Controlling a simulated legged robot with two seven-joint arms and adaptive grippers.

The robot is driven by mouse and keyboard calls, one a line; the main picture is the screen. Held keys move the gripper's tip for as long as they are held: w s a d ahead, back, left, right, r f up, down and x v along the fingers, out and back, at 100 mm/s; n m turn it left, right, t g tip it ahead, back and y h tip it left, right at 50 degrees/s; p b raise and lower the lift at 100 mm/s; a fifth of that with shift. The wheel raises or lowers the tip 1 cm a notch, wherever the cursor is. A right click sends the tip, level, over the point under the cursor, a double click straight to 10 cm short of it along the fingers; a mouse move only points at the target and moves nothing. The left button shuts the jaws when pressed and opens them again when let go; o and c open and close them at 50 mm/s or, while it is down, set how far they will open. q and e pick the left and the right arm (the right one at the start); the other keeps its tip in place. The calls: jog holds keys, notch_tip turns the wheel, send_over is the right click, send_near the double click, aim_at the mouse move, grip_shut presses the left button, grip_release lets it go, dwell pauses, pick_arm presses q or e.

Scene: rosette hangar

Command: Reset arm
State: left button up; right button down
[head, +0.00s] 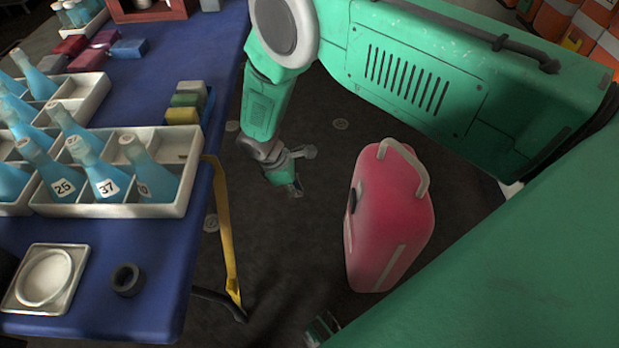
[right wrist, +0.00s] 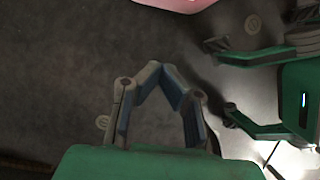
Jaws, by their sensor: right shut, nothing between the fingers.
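My right arm, green with a grey joint, hangs down from the top middle of the head view. Its right gripper (head: 291,184) points down over the dark floor, between the blue table and a red case. In the right wrist view the right gripper (right wrist: 161,76) shows its two fingers bent inward to meet at the tips, shut with nothing between them. It touches nothing that I can see.
The blue table (head: 160,265) at left holds white crates (head: 175,205) of blue bottles, coloured blocks (head: 185,105), a square tray (head: 70,300) and a black ring (head: 126,280). A yellow strap (head: 226,235) hangs off its edge. The red case (head: 385,225) stands right of the gripper.

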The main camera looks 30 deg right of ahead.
jog(key=s+a+m+y+p, duration=0.1)
jog(key=s+m+y+p, duration=0.3)
jog(key=s, duration=1)
pick_arm(q)
jog(key=r, duration=0.2)
jog(key=r+p, duration=0.1)
jog(key=r, duration=0.2)
jog(key=shift+a+r+p, duration=0.25)
jog(key=shift+r+p, duration=0.05)
pick_arm(e)
jog(key=s+d+r+m+t, duration=0.3)
jog(key=s+r+m, duration=0.4)
jog(key=s, duration=0.6)
notch_tip(320, 180, up, 3)
jog(key=shift+s+f+h, duration=0.15)
jog(key=shift+s+h, duration=0.15)
jog(key=shift+s, duration=0.05)
